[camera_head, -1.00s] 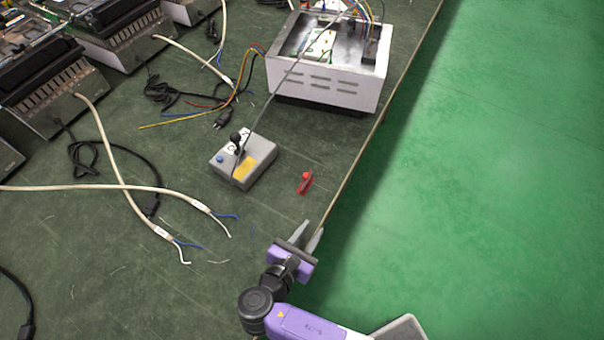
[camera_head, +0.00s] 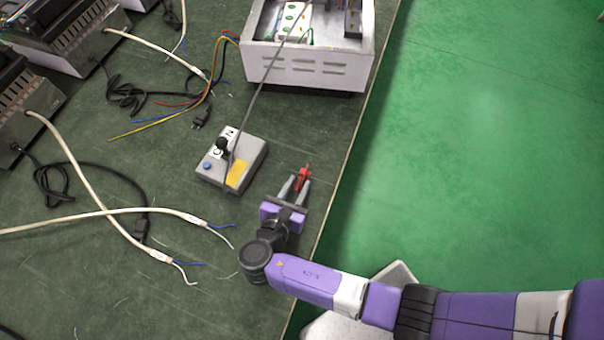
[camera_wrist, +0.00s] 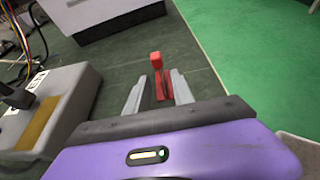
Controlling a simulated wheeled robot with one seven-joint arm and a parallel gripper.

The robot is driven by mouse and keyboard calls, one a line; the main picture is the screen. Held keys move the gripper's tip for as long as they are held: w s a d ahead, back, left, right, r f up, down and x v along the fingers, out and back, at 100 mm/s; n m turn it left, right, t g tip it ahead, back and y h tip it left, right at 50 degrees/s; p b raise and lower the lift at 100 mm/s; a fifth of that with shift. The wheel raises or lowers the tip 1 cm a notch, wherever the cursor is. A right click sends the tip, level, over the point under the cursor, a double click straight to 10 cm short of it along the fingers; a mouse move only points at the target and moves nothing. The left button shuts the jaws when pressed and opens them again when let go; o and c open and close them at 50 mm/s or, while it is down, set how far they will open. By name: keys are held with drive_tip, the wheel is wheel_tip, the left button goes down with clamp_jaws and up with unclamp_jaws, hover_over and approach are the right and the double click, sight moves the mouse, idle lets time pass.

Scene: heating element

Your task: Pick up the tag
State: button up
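The tag is a small red piece (camera_head: 303,177) on the dark green table, near its right edge. In the wrist view the tag (camera_wrist: 157,66) has a block-like red top and a darker red lower part between the fingers. My gripper (camera_head: 295,184) is open, with its two grey fingertips pointing at the tag and just reaching it. In the wrist view the gripper (camera_wrist: 158,92) has one finger on each side of the tag's lower part. I cannot tell whether either finger touches it.
A grey control box (camera_head: 244,162) with a black lever stands close to the left of my gripper. A white open-topped metal case (camera_head: 305,68) stands beyond the tag. Loose cables (camera_head: 90,190) lie at left. The table edge and green floor (camera_head: 460,150) are at right.

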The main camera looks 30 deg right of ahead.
sight(303, 180)
drive_tip(key=x, duration=0.4)
drive_tip(key=shift+w+d+r, duration=0.1)
drive_tip(key=shift+d, duration=0.1)
drive_tip(key=shift+c, duration=0.2)
clamp_jaws()
drive_tip(key=shift+r, duration=0.1)
